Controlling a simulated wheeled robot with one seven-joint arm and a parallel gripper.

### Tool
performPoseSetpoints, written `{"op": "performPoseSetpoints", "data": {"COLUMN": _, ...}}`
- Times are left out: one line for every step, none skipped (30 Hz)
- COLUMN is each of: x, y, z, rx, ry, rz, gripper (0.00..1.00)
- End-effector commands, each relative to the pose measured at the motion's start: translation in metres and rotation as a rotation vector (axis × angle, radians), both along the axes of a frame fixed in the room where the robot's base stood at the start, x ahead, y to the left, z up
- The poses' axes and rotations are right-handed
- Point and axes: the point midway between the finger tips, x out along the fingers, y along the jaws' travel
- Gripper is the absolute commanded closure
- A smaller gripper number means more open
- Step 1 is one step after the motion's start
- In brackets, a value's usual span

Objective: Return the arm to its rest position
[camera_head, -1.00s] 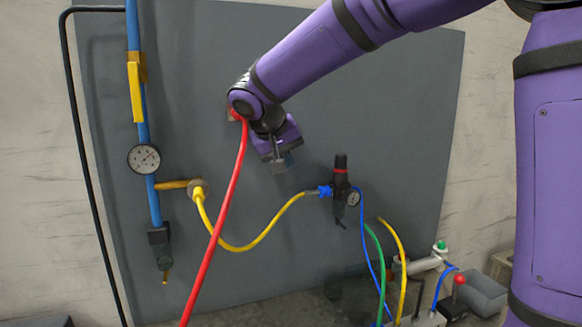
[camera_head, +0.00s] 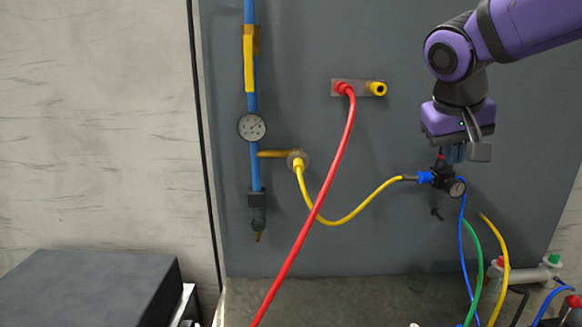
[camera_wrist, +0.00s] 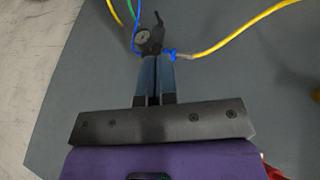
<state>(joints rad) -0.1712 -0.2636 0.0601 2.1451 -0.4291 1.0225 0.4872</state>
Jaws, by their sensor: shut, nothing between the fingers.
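My purple arm (camera_head: 525,22) reaches in from the upper right of the head view. My gripper (camera_head: 455,154) hangs from it with the fingers pointing down, in front of the grey panel. In the wrist view the two blue-grey fingers of my gripper (camera_wrist: 154,80) lie side by side, shut and empty. In the head view the fingers overlap the top of the black regulator (camera_head: 447,178); I cannot tell the gap in depth. The regulator and its small gauge also show beyond the fingertips in the wrist view (camera_wrist: 155,40).
A red hose (camera_head: 318,205) runs down from a fitting plate (camera_head: 358,88) on the grey panel (camera_head: 340,245). A yellow hose (camera_head: 350,215) links a wall fitting to the regulator. A blue pipe (camera_head: 255,165) carries a gauge (camera_head: 251,127). A dark box (camera_head: 90,290) stands lower left.

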Motion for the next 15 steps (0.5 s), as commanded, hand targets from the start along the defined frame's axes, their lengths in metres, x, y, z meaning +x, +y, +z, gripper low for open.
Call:
{"op": "performPoseSetpoints", "data": {"x": -0.02, "y": -0.007, "z": 0.0, "rx": 0.025, "ry": -0.003, "rz": 0.005, "gripper": 1.0}}
{"op": "performPoseSetpoints", "data": {"x": -0.03, "y": -0.01, "z": -0.002, "rx": 0.041, "ry": -0.003, "rz": 0.011, "gripper": 1.0}}
{"op": "performPoseSetpoints", "data": {"x": -0.043, "y": -0.014, "z": -0.003, "rx": 0.061, "ry": -0.005, "rz": 0.02, "gripper": 1.0}}
{"op": "performPoseSetpoints", "data": {"x": -0.053, "y": -0.016, "z": -0.005, "rx": 0.077, "ry": -0.007, "rz": 0.026, "gripper": 1.0}}
{"op": "performPoseSetpoints", "data": {"x": -0.063, "y": -0.018, "z": -0.007, "rx": 0.092, "ry": -0.009, "rz": 0.032, "gripper": 1.0}}
{"op": "performPoseSetpoints", "data": {"x": -0.076, "y": -0.021, "z": -0.01, "rx": 0.111, "ry": -0.012, "rz": 0.041, "gripper": 1.0}}
{"op": "performPoseSetpoints", "data": {"x": -0.086, "y": -0.022, "z": -0.012, "rx": 0.127, "ry": -0.018, "rz": 0.049, "gripper": 1.0}}
{"op": "performPoseSetpoints", "data": {"x": -0.095, "y": -0.023, "z": -0.015, "rx": 0.142, "ry": -0.023, "rz": 0.057, "gripper": 1.0}}
{"op": "performPoseSetpoints", "data": {"x": -0.107, "y": -0.025, "z": -0.019, "rx": 0.161, "ry": -0.029, "rz": 0.066, "gripper": 1.0}}
{"op": "performPoseSetpoints", "data": {"x": -0.116, "y": -0.025, "z": -0.022, "rx": 0.174, "ry": -0.036, "rz": 0.074, "gripper": 1.0}}
{"op": "performPoseSetpoints", "data": {"x": -0.124, "y": -0.026, "z": -0.025, "rx": 0.187, "ry": -0.042, "rz": 0.081, "gripper": 1.0}}
{"op": "performPoseSetpoints", "data": {"x": -0.134, "y": -0.027, "z": -0.029, "rx": 0.204, "ry": -0.049, "rz": 0.09, "gripper": 1.0}}
{"op": "performPoseSetpoints", "data": {"x": -0.141, "y": -0.027, "z": -0.032, "rx": 0.216, "ry": -0.057, "rz": 0.096, "gripper": 1.0}}
{"op": "performPoseSetpoints", "data": {"x": -0.147, "y": -0.027, "z": -0.034, "rx": 0.226, "ry": -0.063, "rz": 0.103, "gripper": 1.0}}
{"op": "performPoseSetpoints", "data": {"x": -0.154, "y": -0.027, "z": -0.038, "rx": 0.239, "ry": -0.071, "rz": 0.111, "gripper": 1.0}}
